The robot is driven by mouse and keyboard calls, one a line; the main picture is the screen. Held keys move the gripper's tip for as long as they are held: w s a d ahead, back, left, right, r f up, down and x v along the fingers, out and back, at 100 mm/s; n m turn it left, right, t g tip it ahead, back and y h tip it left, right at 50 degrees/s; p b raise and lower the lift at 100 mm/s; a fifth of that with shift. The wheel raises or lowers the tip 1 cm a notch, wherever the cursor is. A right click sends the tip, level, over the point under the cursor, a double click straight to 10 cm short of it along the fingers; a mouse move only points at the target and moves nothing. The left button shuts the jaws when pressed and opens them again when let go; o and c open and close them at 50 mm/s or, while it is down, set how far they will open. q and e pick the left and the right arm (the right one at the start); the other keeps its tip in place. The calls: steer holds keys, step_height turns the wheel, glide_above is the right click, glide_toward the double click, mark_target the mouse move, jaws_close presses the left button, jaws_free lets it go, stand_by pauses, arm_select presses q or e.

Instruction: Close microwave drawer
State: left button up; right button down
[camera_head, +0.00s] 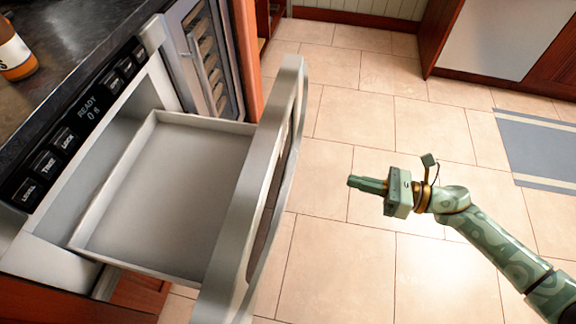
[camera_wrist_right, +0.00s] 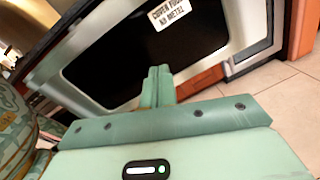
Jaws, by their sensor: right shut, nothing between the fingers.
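The microwave drawer (camera_head: 172,195) is pulled out from its housing under the counter, and its inside is empty. Its thick silver front panel (camera_head: 262,190) stands toward the middle of the head view. In the right wrist view the outer face of the drawer front shows a dark window (camera_wrist_right: 120,60) and a white label (camera_wrist_right: 169,12). My right gripper (camera_head: 352,182) is shut and empty, to the right of the drawer front and apart from it, pointing toward it. Its closed fingers also show in the right wrist view (camera_wrist_right: 158,72). My left gripper is not in view.
A control panel (camera_head: 80,125) with a display reading READY sits above the drawer opening. An orange-brown bottle (camera_head: 15,52) stands on the dark counter (camera_head: 65,40). A wine rack door (camera_head: 205,60) is behind the drawer. The tiled floor (camera_head: 350,110) is clear; a blue-grey rug (camera_head: 545,150) lies at right.

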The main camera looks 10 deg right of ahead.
steer(key=s+r+n+g, duration=0.1)
steer(key=n, duration=0.2)
steer(key=n+y+b, duration=0.1)
steer(key=n, duration=0.1)
glide_toward(278, 174)
steer(key=shift+g, duration=0.3)
steer(key=x, duration=0.6)
steer(key=shift+w+a+f, duration=0.25)
steer(key=shift+w+f, duration=0.05)
steer(key=shift+w, duration=0.15)
steer(key=shift+a, duration=0.1)
